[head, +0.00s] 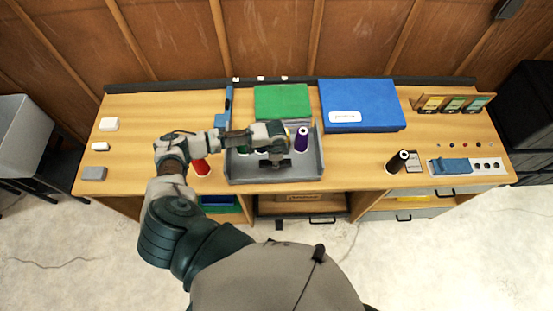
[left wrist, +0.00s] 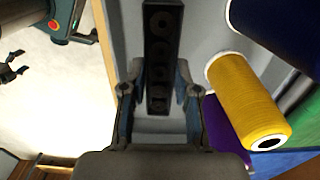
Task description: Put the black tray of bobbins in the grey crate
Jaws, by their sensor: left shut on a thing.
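The grey crate (head: 290,180) stands on the bench in the middle of the head view. My left gripper (head: 275,155) is over the crate, pointing down. In the left wrist view, its fingers (left wrist: 159,92) are shut on the black tray of bobbins (left wrist: 162,50), a narrow black strip with a row of round wells. In the head view, only a dark part of the tray (head: 275,163) shows below the gripper. The tray is within the crate's outline; I cannot tell if it touches the floor.
Purple (head: 301,139) and yellow (left wrist: 245,95) thread spools stand in the crate. A red spool (head: 201,167) stands left of it, and a black spool (head: 397,161) to the right. A green box (head: 282,100) and a blue box (head: 360,103) are behind.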

